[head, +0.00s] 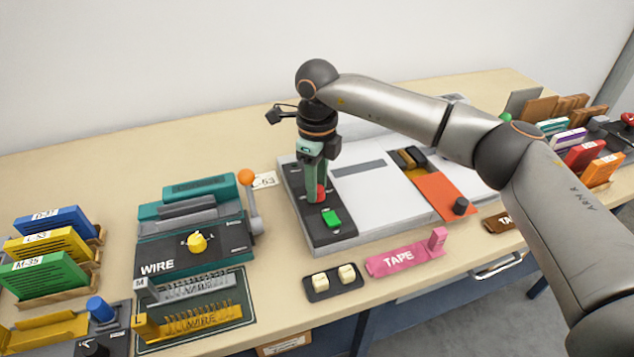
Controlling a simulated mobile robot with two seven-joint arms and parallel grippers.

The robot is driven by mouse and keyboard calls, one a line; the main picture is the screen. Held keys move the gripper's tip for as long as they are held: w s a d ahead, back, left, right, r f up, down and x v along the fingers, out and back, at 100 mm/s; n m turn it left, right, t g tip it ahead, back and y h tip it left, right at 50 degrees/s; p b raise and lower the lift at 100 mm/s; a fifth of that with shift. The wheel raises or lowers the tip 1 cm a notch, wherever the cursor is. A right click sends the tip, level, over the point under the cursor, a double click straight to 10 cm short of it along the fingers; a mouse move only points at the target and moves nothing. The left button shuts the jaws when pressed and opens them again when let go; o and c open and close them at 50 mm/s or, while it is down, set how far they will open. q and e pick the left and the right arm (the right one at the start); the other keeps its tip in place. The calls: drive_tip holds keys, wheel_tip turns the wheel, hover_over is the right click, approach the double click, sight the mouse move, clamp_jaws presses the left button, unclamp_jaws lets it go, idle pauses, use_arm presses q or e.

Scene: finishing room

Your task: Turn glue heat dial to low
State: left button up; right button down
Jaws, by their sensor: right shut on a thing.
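The white and grey binding machine (365,205) stands on the bench with a dark control panel (335,236) along its left side. My right gripper (315,198) points straight down over this panel. Its greenish fingers are shut on a small red knob (321,190), which seems to be the glue heat dial. The fingers hide most of the knob, so its pointer and any markings cannot be read. A green button (331,217) sits just in front of the fingertips. My left gripper is not in view.
A teal wire machine (190,250) with an orange-tipped lever (247,177) stands to the left. A black knob (460,205) sits beside an orange plate (436,188). A pink tape holder (400,258) and a two-button switch (333,281) lie in front.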

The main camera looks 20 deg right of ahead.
drive_tip(key=shift+n, duration=0.3)
drive_tip(key=c, duration=0.5)
unclamp_jaws()
wheel_tip(320, 180, up, 12)
drive_tip(key=shift+r, duration=0.25)
idle(0.4)
